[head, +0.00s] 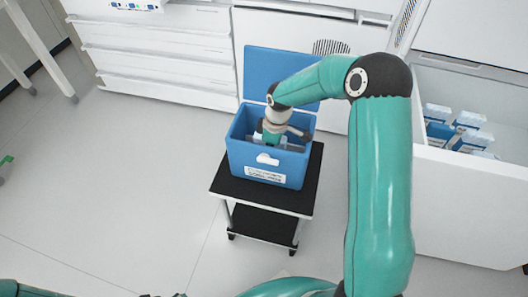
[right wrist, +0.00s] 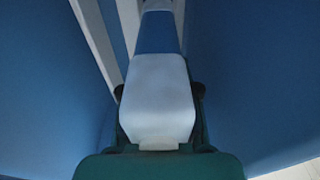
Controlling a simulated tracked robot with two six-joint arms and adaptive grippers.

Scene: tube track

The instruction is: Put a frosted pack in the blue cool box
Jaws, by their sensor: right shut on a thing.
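The blue cool box (head: 268,163) stands on a small black-topped cart, its lid (head: 262,72) raised at the back. My right gripper (head: 272,137) reaches down inside the box, and its fingertips are hard to make out there. In the right wrist view, my right gripper (right wrist: 160,92) is shut on a pale frosted pack (right wrist: 158,100), with blue walls around it. The pack's lower end and whether it touches the box floor are hidden. Only teal parts of my left arm show at the bottom edge of the head view; its gripper is not visible.
An open white drawer (head: 470,190) at the right holds several blue-and-white packs (head: 468,122). White cabinets (head: 165,55) stand behind the cart (head: 226,186). The grey floor left of the cart is clear.

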